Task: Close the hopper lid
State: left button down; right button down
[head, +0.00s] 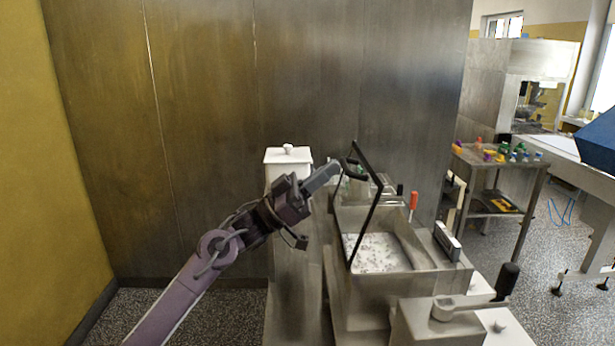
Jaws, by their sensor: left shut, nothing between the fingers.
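The hopper (408,284) is a metal bin in the middle right of the head view, with pale speckled contents (378,254) visible inside. Its lid (366,222) is a thin dark-edged panel, seen nearly edge-on. It stands raised along the left side of the hopper, so the top is open. My left gripper (334,173) is shut and empty, just left of the lid's upper part, pointing right. I cannot tell whether its fingertips touch the lid. My right gripper is out of view.
A white box with a knob (288,160) stands behind my left gripper. A red-handled tool (413,202) is behind the hopper, and a crank with a black handle (507,281) is in front at right. A metal cart (492,168) with small colourful items stands further right.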

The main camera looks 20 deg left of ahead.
aim_at(364, 163)
pick_arm(q)
jog(key=d+y, duration=0.1)
jog(key=w+d+g+y+p, duration=0.1)
jog(key=w+d+y+p, duration=0.1)
jog(key=d, duration=0.1)
jog(key=shift+w+r+g, duration=0.1)
jog(key=shift+r+g, duration=0.25)
jog(key=shift+g, duration=0.05)
jog(key=w+d+f+g+y+p, duration=0.3)
jog(key=w+d+f+y+p, duration=0.1)
jog(key=d, duration=0.5)
jog(key=shift+w+d+f+y+p, duration=0.2)
jog(key=shift+f+y+p, duration=0.75)
jog(key=shift+f, duration=0.8)
